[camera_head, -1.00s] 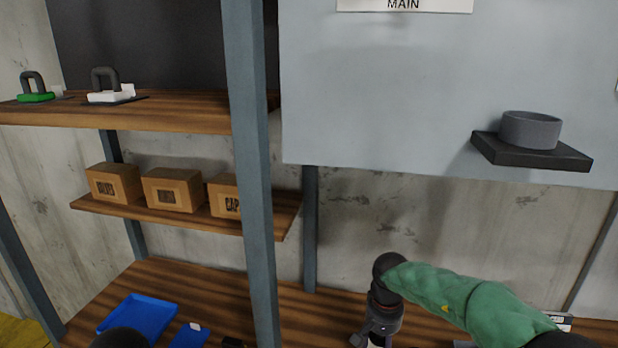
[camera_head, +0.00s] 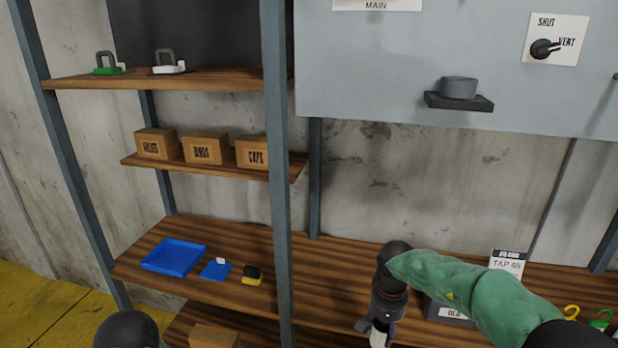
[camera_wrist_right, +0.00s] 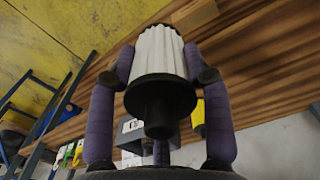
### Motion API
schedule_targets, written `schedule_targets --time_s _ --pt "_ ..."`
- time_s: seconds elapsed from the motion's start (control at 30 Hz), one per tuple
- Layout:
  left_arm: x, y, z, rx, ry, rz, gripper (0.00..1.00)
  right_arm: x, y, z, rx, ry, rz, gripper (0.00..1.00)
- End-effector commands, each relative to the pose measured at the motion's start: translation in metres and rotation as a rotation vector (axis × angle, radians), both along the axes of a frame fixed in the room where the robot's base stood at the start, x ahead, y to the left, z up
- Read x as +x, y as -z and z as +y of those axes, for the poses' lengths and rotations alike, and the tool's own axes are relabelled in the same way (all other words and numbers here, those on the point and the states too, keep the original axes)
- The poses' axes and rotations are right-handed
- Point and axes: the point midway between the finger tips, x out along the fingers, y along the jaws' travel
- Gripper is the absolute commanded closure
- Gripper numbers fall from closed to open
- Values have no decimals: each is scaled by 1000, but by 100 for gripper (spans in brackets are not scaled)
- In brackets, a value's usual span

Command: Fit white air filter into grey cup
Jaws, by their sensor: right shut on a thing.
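The grey cup (camera_head: 458,87) stands upright on a small dark ledge (camera_head: 460,102) on the light grey wall panel, upper right in the head view. My right gripper (camera_head: 379,330) points down near the front of the lower wooden shelf, well below the cup. It is shut on the white air filter, whose white end (camera_head: 378,340) shows under the fingers. In the right wrist view the pleated white air filter (camera_wrist_right: 158,55) with its black base and stub (camera_wrist_right: 160,105) sits between the fingers. My left gripper is not visible; only a dark rounded arm part shows at the lower left.
A blue tray (camera_head: 173,257), a blue block (camera_head: 215,270) and a black-yellow item (camera_head: 252,275) lie on the lower shelf. Cardboard boxes (camera_head: 205,148) stand on the middle shelf. A steel post (camera_head: 275,180) rises left of my right arm. A grey box (camera_head: 447,311) sits behind my arm.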

Motion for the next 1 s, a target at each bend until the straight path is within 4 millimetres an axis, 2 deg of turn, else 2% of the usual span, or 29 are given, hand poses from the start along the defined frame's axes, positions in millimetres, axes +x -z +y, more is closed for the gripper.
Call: schedule_targets --time_s 0.03,0.33,0.7,0.83,1.0 --pt "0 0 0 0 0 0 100 -4 11 -1 -5 -13 8 89" --pt "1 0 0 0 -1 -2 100 -20 61 -4 -19 -103 7 89" --pt "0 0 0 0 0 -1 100 -60 133 -1 -7 -265 6 89" --pt "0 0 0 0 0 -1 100 -67 143 0 -1 -293 4 89" --pt "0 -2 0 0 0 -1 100 -69 143 0 1 -293 3 89"
